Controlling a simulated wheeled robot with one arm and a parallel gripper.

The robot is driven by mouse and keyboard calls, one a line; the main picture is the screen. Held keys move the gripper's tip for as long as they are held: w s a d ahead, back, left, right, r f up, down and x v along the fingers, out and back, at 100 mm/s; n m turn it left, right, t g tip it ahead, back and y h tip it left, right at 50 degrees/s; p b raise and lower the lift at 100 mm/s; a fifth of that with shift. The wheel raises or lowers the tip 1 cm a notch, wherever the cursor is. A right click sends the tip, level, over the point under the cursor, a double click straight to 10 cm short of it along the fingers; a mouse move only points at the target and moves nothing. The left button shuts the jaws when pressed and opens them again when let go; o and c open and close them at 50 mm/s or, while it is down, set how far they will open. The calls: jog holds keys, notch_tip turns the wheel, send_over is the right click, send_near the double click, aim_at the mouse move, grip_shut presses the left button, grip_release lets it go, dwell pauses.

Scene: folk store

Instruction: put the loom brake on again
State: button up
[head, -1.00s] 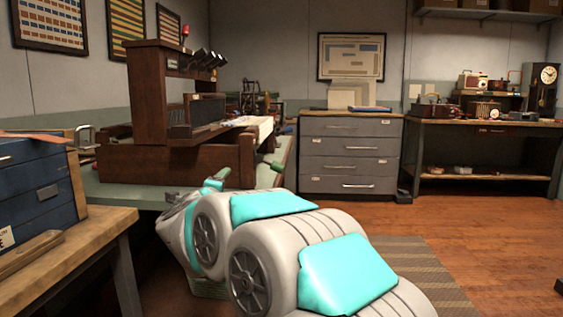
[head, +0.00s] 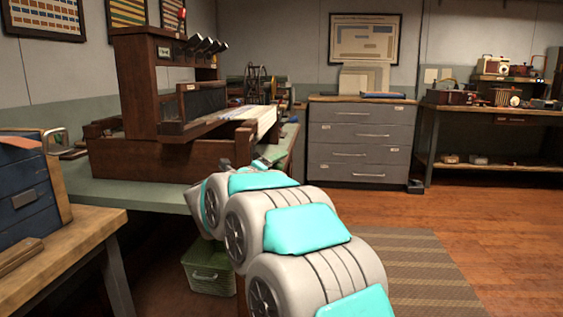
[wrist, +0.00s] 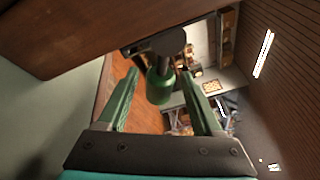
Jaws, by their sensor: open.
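The wooden loom (head: 150,158) stands on the green-topped table at left in the head view. Its side beam (wrist: 75,30) fills the upper left of the wrist view. A green handle (wrist: 159,88), likely the brake lever's, hangs on a dark fitting by the beam. My gripper (wrist: 160,74) is open, with one finger on each side of the green handle in the picture. I cannot tell whether either finger touches it. In the head view my arm reaches to the loom's front right corner, and the handle cannot be made out there.
A workbench with a blue drawer box (head: 25,185) is at near left. A green crate (head: 208,272) sits under the loom table. A grey drawer cabinet (head: 358,145) stands behind, with shelving at right. The wooden floor at right is clear, with a striped rug (head: 410,265).

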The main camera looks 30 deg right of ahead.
jog(key=shift+x, duration=1.45)
jog(key=shift+a, duration=0.1)
jog(key=shift+c, duration=0.2)
grip_shut()
jog(key=shift+f, duration=0.1)
